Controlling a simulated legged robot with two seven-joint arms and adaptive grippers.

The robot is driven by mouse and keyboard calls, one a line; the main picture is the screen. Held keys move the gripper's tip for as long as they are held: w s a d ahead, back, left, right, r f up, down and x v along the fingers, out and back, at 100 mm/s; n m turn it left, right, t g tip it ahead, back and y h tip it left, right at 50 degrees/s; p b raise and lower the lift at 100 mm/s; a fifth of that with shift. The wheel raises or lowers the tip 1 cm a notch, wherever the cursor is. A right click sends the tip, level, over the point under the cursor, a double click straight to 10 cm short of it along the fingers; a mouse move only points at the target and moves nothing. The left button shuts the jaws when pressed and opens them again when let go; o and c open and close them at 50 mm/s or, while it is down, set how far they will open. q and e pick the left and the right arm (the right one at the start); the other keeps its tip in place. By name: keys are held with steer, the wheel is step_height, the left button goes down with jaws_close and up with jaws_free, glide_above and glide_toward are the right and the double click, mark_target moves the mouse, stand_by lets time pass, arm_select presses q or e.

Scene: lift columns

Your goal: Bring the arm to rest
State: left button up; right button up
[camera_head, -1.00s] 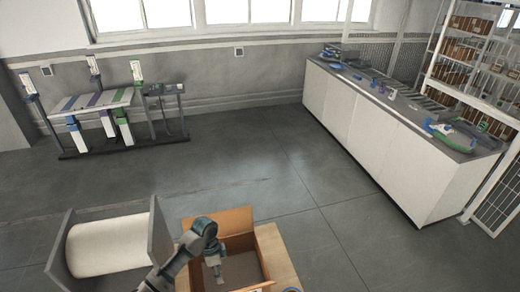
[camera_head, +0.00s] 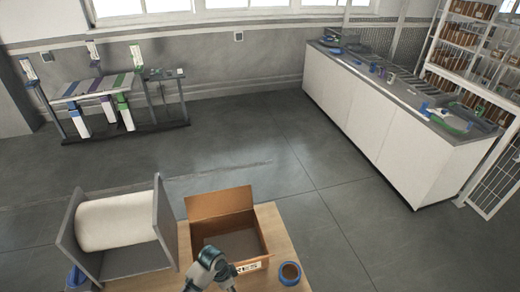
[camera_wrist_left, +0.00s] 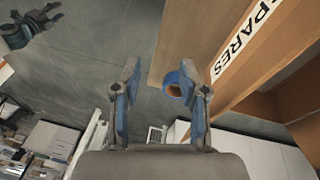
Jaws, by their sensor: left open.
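My left gripper (camera_wrist_left: 162,82) is open in the left wrist view, with nothing between its fingers. A roll of tape with a blue rim (camera_wrist_left: 172,86) shows beyond its right finger, which partly overlaps it. In the head view, part of my arm is at the bottom in front of the open cardboard box (camera_head: 266,238), and its fingers cannot be made out. The box's lettered label (camera_wrist_left: 245,42) is right of the left gripper in the wrist view. At that view's top left is what looks like my other gripper (camera_wrist_left: 45,15); its jaw state is unclear.
The box stands on a wooden table (camera_head: 275,222), with the tape roll (camera_head: 290,272) by its front right corner. A large white roll in a grey stand (camera_head: 165,225) is to the left. A long white counter (camera_head: 375,125) stands far right. Open floor lies between.

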arm_select(q)
steer(key=s+f+n+t, duration=0.25)
steer(key=s+n, duration=0.25)
steer(key=s, duration=0.5)
steer(key=s+a+r+n+t+y, duration=0.25)
steer(key=s+a+n, duration=0.35)
steer(key=s+a, duration=0.4)
step_height(320, 180, down, 29)
steer(key=g+b, duration=0.2)
steer(key=b, duration=0.4)
steer(key=s+a+f+b, duration=0.1)
steer(key=s+f+b, duration=0.1)
steer(key=s+f, duration=0.5)
steer(key=s+a+f+g+b, duration=0.1)
steer(key=s+f+b, duration=0.1)
steer(key=s+f, duration=0.6)
step_height(320, 180, down, 6)
steer(key=shift+a+f+m, duration=0.1)
steer(key=shift+a+m, duration=0.05)
steer(key=shift+m, duration=0.25)
arm_select(e)
steer(key=w+f, duration=0.3)
steer(key=f, duration=0.5)
steer(key=shift+w+f, duration=0.25)
arm_select(q)
steer(key=shift+a, duration=0.1)
arm_select(e)
steer(key=shift+a, duration=0.2)
